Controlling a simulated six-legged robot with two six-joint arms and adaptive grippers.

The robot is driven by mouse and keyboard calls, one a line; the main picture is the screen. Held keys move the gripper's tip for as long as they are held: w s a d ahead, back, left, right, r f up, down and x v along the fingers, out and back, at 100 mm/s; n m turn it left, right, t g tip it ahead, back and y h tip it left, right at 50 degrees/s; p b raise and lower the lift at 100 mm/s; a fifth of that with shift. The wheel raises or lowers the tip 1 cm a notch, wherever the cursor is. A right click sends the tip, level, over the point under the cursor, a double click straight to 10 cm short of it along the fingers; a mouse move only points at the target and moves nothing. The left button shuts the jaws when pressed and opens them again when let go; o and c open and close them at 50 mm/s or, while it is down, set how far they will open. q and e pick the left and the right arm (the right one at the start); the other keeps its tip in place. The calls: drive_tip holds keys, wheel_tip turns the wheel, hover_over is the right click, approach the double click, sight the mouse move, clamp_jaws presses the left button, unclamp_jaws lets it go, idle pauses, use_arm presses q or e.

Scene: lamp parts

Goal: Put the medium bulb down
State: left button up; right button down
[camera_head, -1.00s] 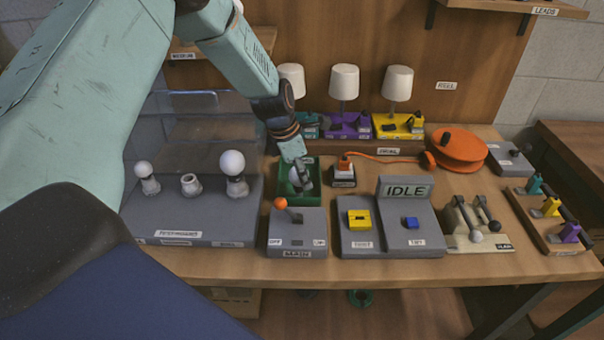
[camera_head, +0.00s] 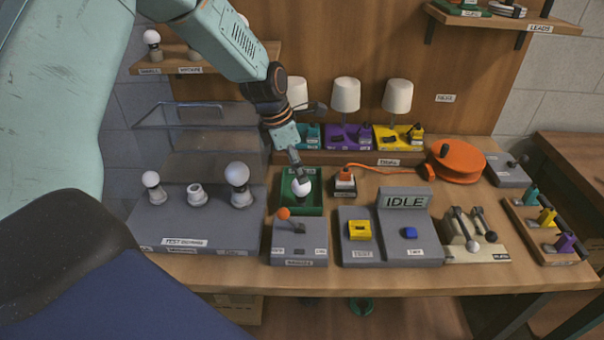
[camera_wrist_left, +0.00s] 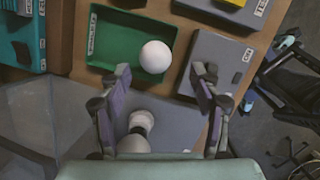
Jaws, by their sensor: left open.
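A round white bulb (camera_head: 301,188) lies in the green tray (camera_head: 284,206). In the left wrist view the bulb (camera_wrist_left: 155,57) shows near the corner of the green tray (camera_wrist_left: 118,40), just beyond my fingertips. My left gripper (camera_head: 297,170) is above the tray; in the wrist view its fingers (camera_wrist_left: 161,76) are spread apart with nothing held between them. My right gripper is in neither view.
A grey fixture (camera_head: 210,232) left of the tray carries a small bulb (camera_head: 151,180), a middle socket (camera_head: 196,195) and a large bulb (camera_head: 239,176). A lever box (camera_head: 299,250) stands in front of the tray. Lamps (camera_head: 346,95) stand behind.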

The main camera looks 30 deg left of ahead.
use_arm(q)
drive_tip(key=shift+p+v, duration=0.35)
drive_tip(key=shift+v, duration=2.05)
drive_tip(key=shift+w+a+f, duration=0.2)
drive_tip(key=shift+w+a, duration=0.05)
